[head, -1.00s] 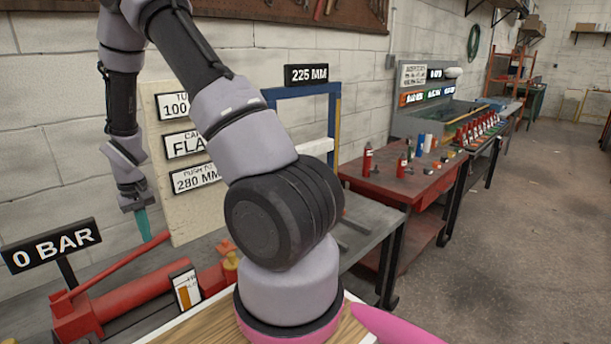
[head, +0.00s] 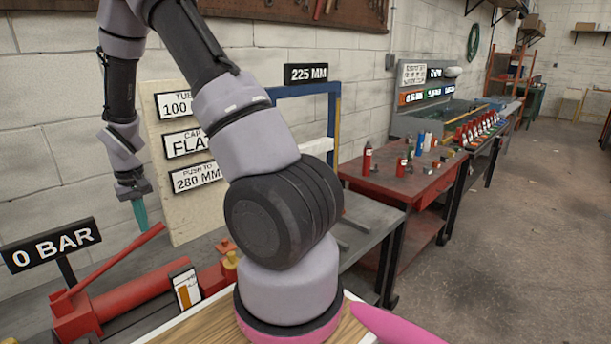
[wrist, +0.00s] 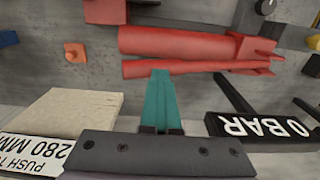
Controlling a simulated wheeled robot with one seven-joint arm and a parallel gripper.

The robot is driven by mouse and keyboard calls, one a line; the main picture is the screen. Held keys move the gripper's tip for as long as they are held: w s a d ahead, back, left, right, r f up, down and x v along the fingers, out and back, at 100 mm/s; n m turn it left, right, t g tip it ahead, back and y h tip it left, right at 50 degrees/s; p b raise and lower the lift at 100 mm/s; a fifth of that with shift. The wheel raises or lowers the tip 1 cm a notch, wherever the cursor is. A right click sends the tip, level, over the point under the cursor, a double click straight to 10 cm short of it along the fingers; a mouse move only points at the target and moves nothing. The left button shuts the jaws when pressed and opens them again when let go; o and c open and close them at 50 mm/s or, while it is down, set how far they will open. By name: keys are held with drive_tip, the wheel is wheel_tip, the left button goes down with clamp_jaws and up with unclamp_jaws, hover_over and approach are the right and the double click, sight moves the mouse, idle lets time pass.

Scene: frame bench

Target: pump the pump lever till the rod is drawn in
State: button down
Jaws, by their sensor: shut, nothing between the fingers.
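The red pump lever (head: 115,259) slopes up to the right above the red pump body (head: 130,293) in the head view. In the wrist view the lever (wrist: 200,67) lies across, beside the thicker pump body (wrist: 185,43). My gripper (head: 140,213) has teal fingers and is shut and empty. Its tips are close to the free end of the lever in the head view. In the wrist view the fingertips (wrist: 161,74) reach the lever's edge; whether they touch I cannot tell. The rod cannot be made out clearly.
A sign reading 0 BAR (head: 51,246) stands left of the lever. A pale board (head: 160,150) with size signs stands behind, and a blue frame (head: 300,90) to its right. A small gauge card (head: 186,288) stands by the pump. A red table (head: 385,172) is further right.

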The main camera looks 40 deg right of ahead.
sight(148, 240)
wheel_tip(148, 240, down, 8)
drive_tip(key=shift+f, duration=0.1)
drive_tip(key=shift+r, duration=4.1)
drive_tip(key=shift+r, duration=2.5)
drive_tip(key=shift+r, duration=0.1)
